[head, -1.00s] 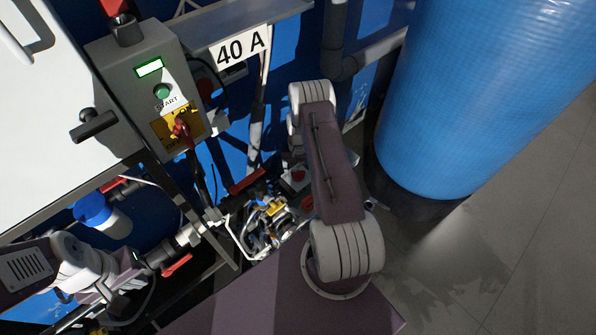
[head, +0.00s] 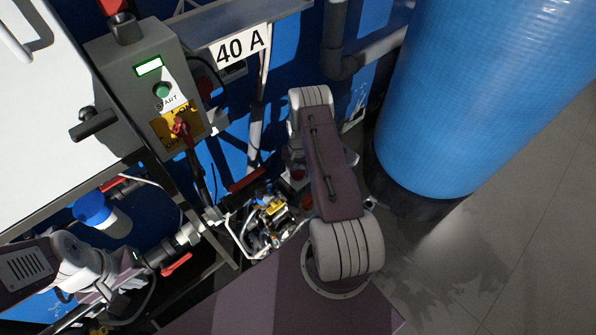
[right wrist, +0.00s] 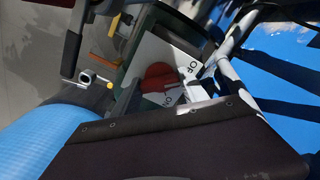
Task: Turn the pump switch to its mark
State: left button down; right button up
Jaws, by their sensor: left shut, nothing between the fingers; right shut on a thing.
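The pump switch is a round red knob (right wrist: 158,78) on a pale plate (right wrist: 150,52) with partly covered lettering in the right wrist view. In the head view its red edge (head: 298,175) shows just below my right wrist. My right gripper (right wrist: 177,93) is at the knob and shut on it; the fingers cover part of the knob, and I cannot tell exactly where its pointer stands against the mark. My left gripper (head: 138,262) is shut and empty at the lower left of the head view, near a white pipe fitting.
A grey control box (head: 150,90) with a green START button and a red handle on a yellow plate stands at upper left. A big blue tank (head: 470,90) is on the right. Pipes and valves (head: 185,236) crowd the lower left. Open floor (head: 500,260) lies at lower right.

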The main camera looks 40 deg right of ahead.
jog(key=m+b, duration=0.1)
jog(key=m, duration=0.2)
jog(key=shift+f+m+b, duration=0.1)
jog(key=shift+m+b, duration=0.3)
jog(key=m+b, duration=0.1)
jog(key=m, duration=0.3)
jog(key=shift+m, duration=0.3)
jog(key=m+b, duration=0.1)
jog(key=m, duration=0.3)
jog(key=shift+m+b, duration=0.55)
jog(key=shift+m, duration=1.85)
jog(key=o, duration=1.4)
jog(key=shift+r, duration=0.2)
